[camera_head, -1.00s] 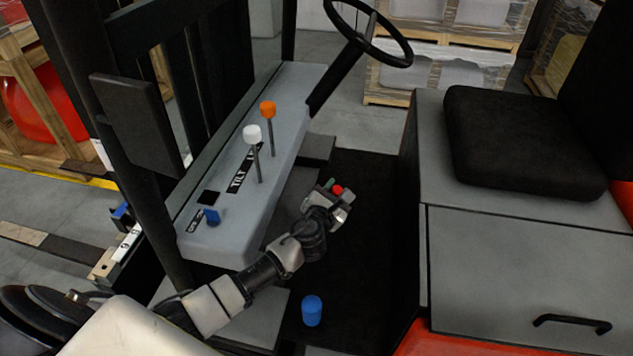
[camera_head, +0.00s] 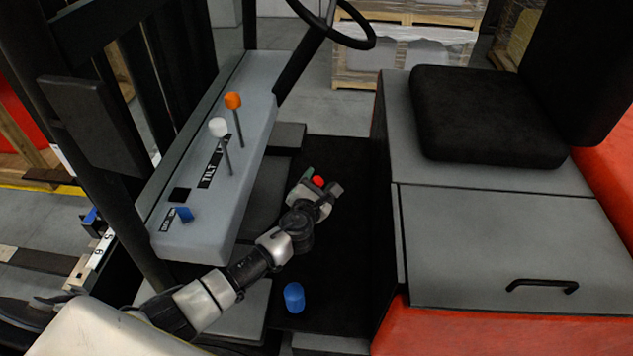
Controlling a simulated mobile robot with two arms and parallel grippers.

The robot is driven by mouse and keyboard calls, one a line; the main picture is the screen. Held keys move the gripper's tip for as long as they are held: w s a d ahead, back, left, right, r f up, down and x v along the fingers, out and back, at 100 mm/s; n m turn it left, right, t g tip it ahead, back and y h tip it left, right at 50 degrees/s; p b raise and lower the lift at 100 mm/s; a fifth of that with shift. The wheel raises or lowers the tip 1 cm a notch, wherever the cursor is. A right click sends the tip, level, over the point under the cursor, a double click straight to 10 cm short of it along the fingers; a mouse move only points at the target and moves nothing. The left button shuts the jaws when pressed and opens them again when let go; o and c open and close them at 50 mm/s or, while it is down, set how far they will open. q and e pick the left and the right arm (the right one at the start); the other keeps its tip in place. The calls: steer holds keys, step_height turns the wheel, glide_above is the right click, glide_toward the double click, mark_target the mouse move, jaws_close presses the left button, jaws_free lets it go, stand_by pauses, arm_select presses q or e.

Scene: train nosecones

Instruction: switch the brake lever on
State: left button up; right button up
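A red knob (camera_head: 319,181) shows over the dark floor between the console and the seat base. I cannot tell for certain that it is the brake lever; any shaft under it is hidden by my gripper. My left gripper (camera_head: 321,184) is at the red knob, its two fingers apart with the knob showing between them. I cannot tell whether they touch it. A blue knob (camera_head: 294,297) stands lower, near the floor, beside my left arm. My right gripper is not in view.
The grey console (camera_head: 205,235) carries a white-knobbed lever (camera_head: 218,128), an orange-knobbed lever (camera_head: 233,101) and a small blue switch (camera_head: 184,214). The steering wheel (camera_head: 340,40) is above. The seat (camera_head: 480,115) and its grey base (camera_head: 500,240) bound the right side.

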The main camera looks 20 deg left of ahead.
arm_select(q)
steer(key=shift+a, duration=0.1)
steer(key=shift+s, duration=0.35)
steer(key=s+r, duration=0.1)
steer(key=s, duration=0.9)
steer(key=shift+d+b, duration=0.3)
steer(key=shift+d, duration=0.15)
steer(key=shift+r, duration=0.1)
